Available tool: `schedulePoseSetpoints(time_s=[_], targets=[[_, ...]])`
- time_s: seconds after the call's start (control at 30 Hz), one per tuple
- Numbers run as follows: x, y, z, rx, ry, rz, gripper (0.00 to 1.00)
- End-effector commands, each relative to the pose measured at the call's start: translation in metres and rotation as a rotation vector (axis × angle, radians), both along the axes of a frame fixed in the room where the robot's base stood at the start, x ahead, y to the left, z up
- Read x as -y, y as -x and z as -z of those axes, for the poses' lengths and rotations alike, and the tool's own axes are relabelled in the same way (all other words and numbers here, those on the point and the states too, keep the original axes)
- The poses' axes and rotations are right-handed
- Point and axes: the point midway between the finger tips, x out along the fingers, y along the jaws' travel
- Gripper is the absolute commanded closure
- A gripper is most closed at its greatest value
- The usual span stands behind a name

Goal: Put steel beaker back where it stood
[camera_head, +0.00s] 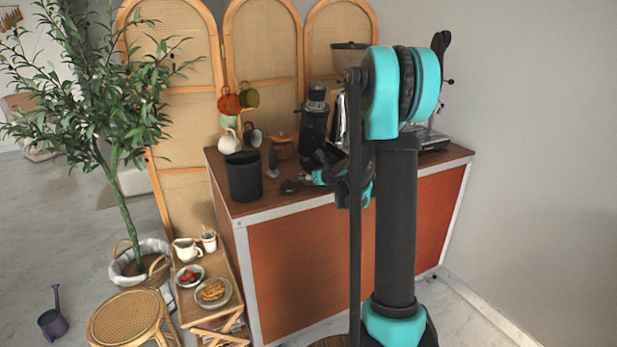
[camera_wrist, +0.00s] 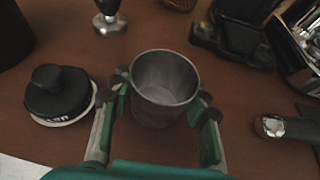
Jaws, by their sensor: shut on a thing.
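The steel beaker (camera_wrist: 163,82) is a grey metal cup, seen from above in the wrist view with its open rim up. It looks upright and empty. My gripper (camera_wrist: 162,100) is shut on it, with one finger on each side of its wall. Below the beaker is the brown wooden counter top (camera_wrist: 240,100); I cannot tell whether its base touches the wood. In the head view my own arm hides the beaker and most of the gripper, above the counter (camera_head: 265,202).
A black round tamper-like piece (camera_wrist: 58,93) lies left of the beaker. A metal-based tool (camera_wrist: 108,20) stands behind it. A black grinder base (camera_wrist: 232,40) is behind right, and a dark handle with a metal end (camera_wrist: 272,126) lies right. A black bin (camera_head: 243,177) stands at the counter's left.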

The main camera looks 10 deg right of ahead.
Motion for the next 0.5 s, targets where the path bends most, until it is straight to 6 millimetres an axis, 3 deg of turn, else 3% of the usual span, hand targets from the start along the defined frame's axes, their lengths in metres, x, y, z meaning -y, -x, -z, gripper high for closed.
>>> schedulePoseSetpoints(time_s=[0.03, 0.07, 0.1, 0.23, 0.5], targets=[[0.0000, -0.0002, 0.0016, 0.000, 0.000, 0.000, 1.00], [0.0000, -0.0001, 0.0013, 0.000, 0.000, 0.000, 0.54], [0.0000, -0.0001, 0.0012, 0.000, 0.000, 0.000, 0.49], [0.0000, -0.0001, 0.0010, 0.000, 0.000, 0.000, 0.34], [0.0001, -0.0001, 0.0006, 0.000, 0.000, 0.000, 0.34]])
